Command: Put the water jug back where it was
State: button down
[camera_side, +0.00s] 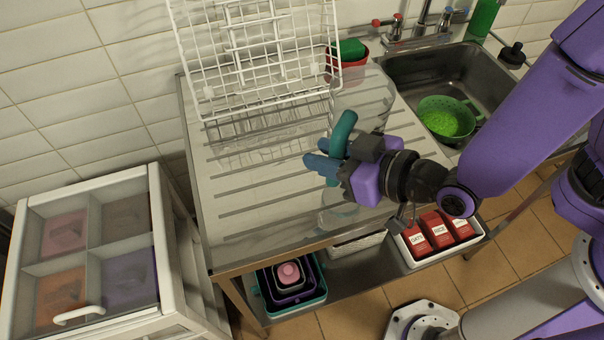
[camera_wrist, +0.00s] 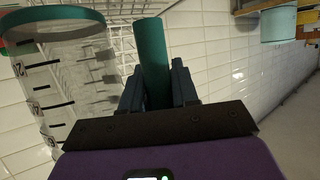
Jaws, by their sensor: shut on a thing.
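The water jug (camera_side: 361,92) is clear, with a teal handle (camera_side: 343,132). It is over the grooved steel draining board (camera_side: 232,165); I cannot tell whether its base touches the board. My gripper (camera_side: 330,160) is shut on the handle, fingers on either side of it. In the wrist view the handle (camera_wrist: 152,58) stands between the fingers (camera_wrist: 158,88). The jug's clear wall with dark measuring marks and its teal rim (camera_wrist: 58,21) show at the left there. My gripper hides part of the jug's lower body in the side view.
A white wire rack (camera_side: 250,50) stands at the back of the board. A red caddy (camera_side: 357,62) with a green sponge is behind the jug. The sink (camera_side: 425,75) holds a green colander (camera_side: 447,118). A white drawer cabinet (camera_side: 155,225) stands left. The board's front left is clear.

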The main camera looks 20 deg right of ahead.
jog(key=shift+w+a+f, duration=0.45)
jog(key=shift+a+f, duration=0.1)
jog(key=shift+f, duration=0.75)
jog(key=shift+w+a+f, duration=0.4)
jog(key=shift+a+f, duration=0.1)
jog(key=shift+f, duration=0.85)
jog(key=shift+w+a+f, duration=0.45)
jog(key=shift+a+f, duration=0.1)
jog(key=shift+f, duration=0.75)
jog(key=shift+f, duration=0.15)
jog(key=c, duration=0.8)
grip_release()
jog(key=shift+c, duration=0.2)
jog(key=v, duration=1.2)
